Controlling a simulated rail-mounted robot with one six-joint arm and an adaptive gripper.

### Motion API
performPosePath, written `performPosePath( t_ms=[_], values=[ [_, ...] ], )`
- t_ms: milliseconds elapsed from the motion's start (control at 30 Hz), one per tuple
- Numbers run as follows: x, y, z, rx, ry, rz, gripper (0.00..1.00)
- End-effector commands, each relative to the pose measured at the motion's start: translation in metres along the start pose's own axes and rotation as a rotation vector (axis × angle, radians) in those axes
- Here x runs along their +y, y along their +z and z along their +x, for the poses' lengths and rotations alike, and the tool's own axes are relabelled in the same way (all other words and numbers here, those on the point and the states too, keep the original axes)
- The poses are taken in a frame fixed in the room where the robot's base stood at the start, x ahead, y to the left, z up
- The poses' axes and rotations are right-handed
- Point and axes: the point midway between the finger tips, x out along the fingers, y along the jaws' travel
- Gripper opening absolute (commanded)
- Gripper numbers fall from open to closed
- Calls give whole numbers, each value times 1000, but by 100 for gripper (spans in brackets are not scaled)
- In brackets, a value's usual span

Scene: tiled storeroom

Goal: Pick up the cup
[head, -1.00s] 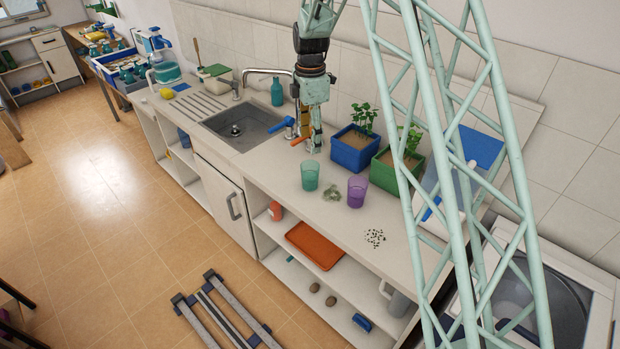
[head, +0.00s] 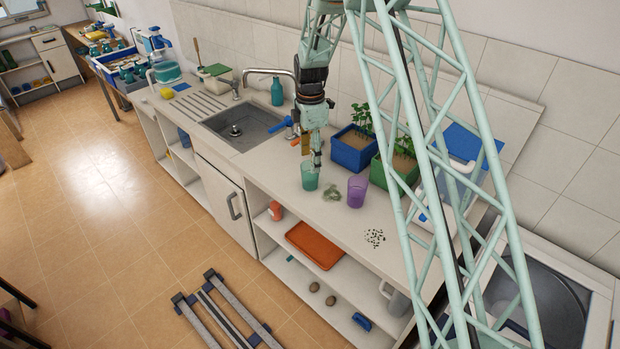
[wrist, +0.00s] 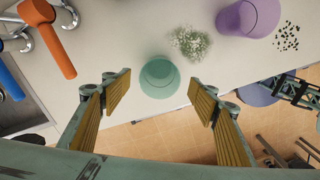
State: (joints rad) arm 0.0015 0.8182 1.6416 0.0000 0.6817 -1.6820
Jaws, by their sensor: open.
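Two cups stand on the counter, a green one (head: 309,178) and a purple one (head: 357,190) to its right. In the head view my gripper (head: 314,165) points down right at the green cup and hides part of its rim. In the wrist view the green cup (wrist: 159,78) lies just beyond my open fingers (wrist: 160,95), centred between them, with nothing held. The purple cup (wrist: 248,18) is at the upper right there, clear of the fingers. I cannot tell from these views whether a finger touches the green cup.
A clump of pale green sprigs (head: 331,193) lies between the cups, and dark seeds (head: 375,238) lie to the right. Blue (head: 352,150) and green (head: 394,174) planters stand behind. The tap with orange (wrist: 47,38) and blue handles is close on the left.

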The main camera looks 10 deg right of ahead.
Motion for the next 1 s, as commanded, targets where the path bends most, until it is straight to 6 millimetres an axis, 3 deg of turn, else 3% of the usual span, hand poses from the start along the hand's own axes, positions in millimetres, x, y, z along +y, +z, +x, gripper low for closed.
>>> performPosePath(
  t_ms=[367, 1000],
  values=[
    [0, 0, 3, 0, -1, 0, 55],
    [0, -1, 51, 0, -1, 0, 55]
  ],
)
